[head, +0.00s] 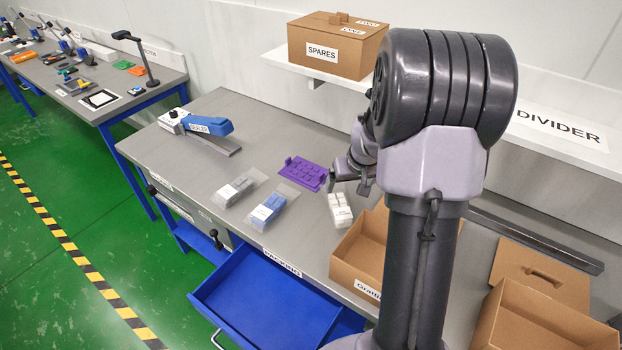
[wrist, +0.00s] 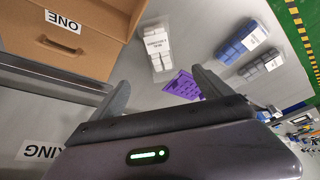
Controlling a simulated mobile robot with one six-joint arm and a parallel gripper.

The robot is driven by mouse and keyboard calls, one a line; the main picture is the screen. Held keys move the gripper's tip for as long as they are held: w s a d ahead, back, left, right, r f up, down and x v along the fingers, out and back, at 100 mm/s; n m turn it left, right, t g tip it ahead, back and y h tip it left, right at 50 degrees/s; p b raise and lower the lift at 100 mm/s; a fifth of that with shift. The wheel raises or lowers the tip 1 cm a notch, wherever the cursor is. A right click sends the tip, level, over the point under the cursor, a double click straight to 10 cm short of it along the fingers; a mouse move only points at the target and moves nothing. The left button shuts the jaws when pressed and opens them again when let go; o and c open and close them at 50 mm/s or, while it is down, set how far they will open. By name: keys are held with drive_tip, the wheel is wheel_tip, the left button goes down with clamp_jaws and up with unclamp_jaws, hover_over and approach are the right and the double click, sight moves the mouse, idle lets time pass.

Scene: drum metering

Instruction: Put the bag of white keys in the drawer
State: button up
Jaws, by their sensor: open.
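The bag of white keys (head: 340,211) lies on the grey bench, left of a cardboard box, and shows in the wrist view (wrist: 157,45) with a printed label. My gripper (head: 347,185) is open and empty behind the bag; in the wrist view its two fingers (wrist: 162,90) are spread apart, with the bag beyond them. I cannot tell its height above the bench. The blue drawer (head: 238,272) under the bench front is pulled open, and the part I see is empty. My arm hides part of the bench and the drawer's right side.
A purple keypad-like piece (head: 303,173), a bag of blue keys (head: 268,211) and a bag of grey keys (head: 236,191) lie nearby. A blue-handled sealer (head: 208,126) stands at the back left. Open cardboard boxes (head: 357,262) stand right; a SPARES box (head: 336,48) sits on the shelf.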

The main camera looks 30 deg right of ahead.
sight(340, 206)
drive_tip(key=b+x, duration=0.3)
drive_tip(key=x, duration=0.9)
drive_tip(key=shift+s+a, duration=0.1)
drive_tip(key=x, duration=0.2)
drive_tip(key=b+x, duration=0.1)
drive_tip(key=x, duration=0.2)
drive_tip(key=shift+s+f+b, duration=0.2)
drive_tip(key=shift+f+b, duration=0.05)
drive_tip(key=shift+b, duration=0.05)
drive_tip(key=shift+a+r, duration=0.1)
